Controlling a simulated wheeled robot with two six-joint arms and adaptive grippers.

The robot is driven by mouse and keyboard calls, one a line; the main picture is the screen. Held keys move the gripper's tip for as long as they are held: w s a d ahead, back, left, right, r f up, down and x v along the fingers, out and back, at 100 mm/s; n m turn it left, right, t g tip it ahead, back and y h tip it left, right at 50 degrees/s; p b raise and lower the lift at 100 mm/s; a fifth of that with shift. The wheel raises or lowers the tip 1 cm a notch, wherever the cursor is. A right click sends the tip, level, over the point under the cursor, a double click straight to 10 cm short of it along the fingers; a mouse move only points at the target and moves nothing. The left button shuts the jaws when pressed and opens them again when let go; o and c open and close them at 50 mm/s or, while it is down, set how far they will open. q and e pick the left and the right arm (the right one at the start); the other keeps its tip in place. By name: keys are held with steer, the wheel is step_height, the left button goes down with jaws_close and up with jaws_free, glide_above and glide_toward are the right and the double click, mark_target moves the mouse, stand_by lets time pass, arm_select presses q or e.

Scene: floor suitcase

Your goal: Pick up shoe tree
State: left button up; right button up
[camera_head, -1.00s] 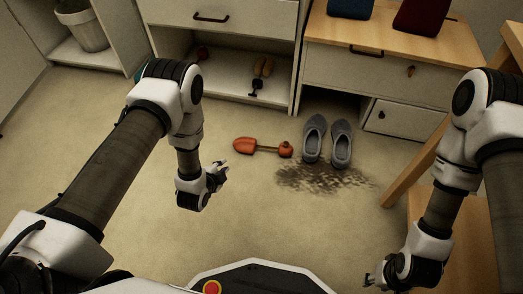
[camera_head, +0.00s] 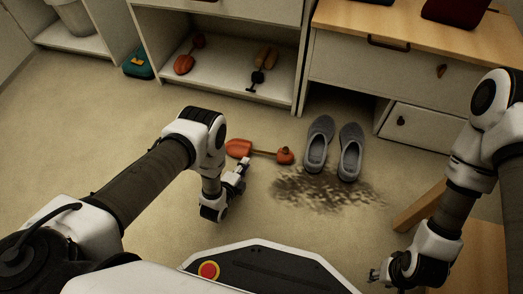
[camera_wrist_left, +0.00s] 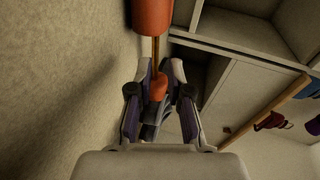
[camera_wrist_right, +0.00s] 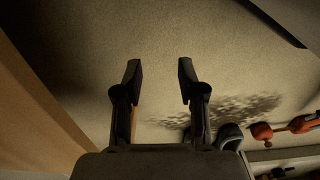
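An orange shoe tree (camera_head: 262,152) with a thin rod and a round knob lies on the floor left of the grey shoes. Its red-orange front end (camera_wrist_left: 152,15) is at the top of the left wrist view. My left gripper (camera_head: 244,165) is close to the shoe tree on its near side. In the left wrist view my left gripper (camera_wrist_left: 160,65) has its fingers apart, with rod and knob showing in line between them; contact is unclear. My right gripper (camera_wrist_right: 160,67) is open and empty over the floor, far from the shoe tree.
Two grey shoes (camera_head: 319,145) stand beside a dark dirt patch (camera_head: 325,190). A teal object (camera_head: 138,63) is by the shelf. A wooden stool (camera_head: 478,250) is near my right arm.

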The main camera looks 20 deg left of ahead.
mark_target(255, 157)
arm_select(q)
steer(key=b+x, duration=0.4)
steer(key=x, duration=0.1)
steer(key=f+b+x, duration=0.1)
steer(key=b+x, duration=0.1)
steer(key=x, duration=0.1)
steer(key=shift+d+f+b, duration=0.1)
steer(key=shift+d+b, duration=0.05)
steer(key=shift+b, duration=0.2)
arm_select(e)
steer(key=shift+t, duration=0.3)
steer(key=w+f, duration=0.1)
steer(key=f, duration=0.4)
steer(key=w+f, duration=0.1)
steer(key=f, duration=0.1)
steer(key=shift+w+d+f, duration=0.15)
steer(key=shift+w+f, duration=0.2)
steer(key=shift+f, duration=0.05)
arm_select(q)
steer(key=shift+w, duration=0.15)
steer(key=shift+r, duration=0.2)
arm_select(e)
steer(key=shift+r, duration=0.2)
arm_select(q)
jaws_close()
